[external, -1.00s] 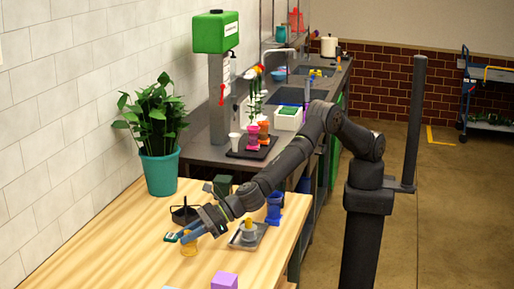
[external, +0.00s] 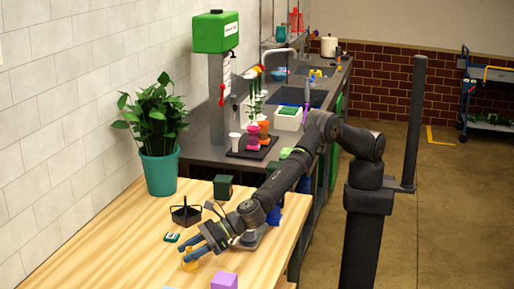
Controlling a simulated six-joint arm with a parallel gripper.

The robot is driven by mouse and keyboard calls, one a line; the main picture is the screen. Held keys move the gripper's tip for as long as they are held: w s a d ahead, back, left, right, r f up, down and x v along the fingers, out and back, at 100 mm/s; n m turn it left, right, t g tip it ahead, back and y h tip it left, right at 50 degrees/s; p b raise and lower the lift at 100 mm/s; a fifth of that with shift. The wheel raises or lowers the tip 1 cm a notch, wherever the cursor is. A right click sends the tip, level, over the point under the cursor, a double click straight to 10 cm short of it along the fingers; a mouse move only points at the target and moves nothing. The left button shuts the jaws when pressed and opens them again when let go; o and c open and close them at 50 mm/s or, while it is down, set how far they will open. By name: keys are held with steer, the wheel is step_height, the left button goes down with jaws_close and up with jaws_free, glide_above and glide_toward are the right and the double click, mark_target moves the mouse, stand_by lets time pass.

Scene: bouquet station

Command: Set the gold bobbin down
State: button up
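The gold bobbin (external: 190,266) is at the front left part of the wooden table, at the end of my arm. My gripper (external: 188,257) points down-left, with its blue-grey fingers around the bobbin; it appears shut on it. The fingers cover part of the bobbin. I cannot tell whether its underside touches the table.
A small green-and-white box (external: 171,237) and a black basket (external: 186,215) stand behind the gripper. A purple cube (external: 224,281) is at the front. My arm mostly hides a metal tray (external: 251,240) and a blue object (external: 274,216). The wood (external: 125,250) to the left is clear.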

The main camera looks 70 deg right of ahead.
steer(key=shift+r, duration=0.2)
steer(key=shift+s+d+r, duration=0.1)
steer(key=shift+s, duration=0.1)
steer(key=v, duration=1.1)
steer(key=shift+s, duration=0.25)
steer(key=shift+w+d+r, duration=0.1)
steer(key=x, duration=1.1)
steer(key=shift+w+a+f, duration=0.2)
steer(key=shift+w, duration=0.1)
steer(key=shift+f, duration=0.15)
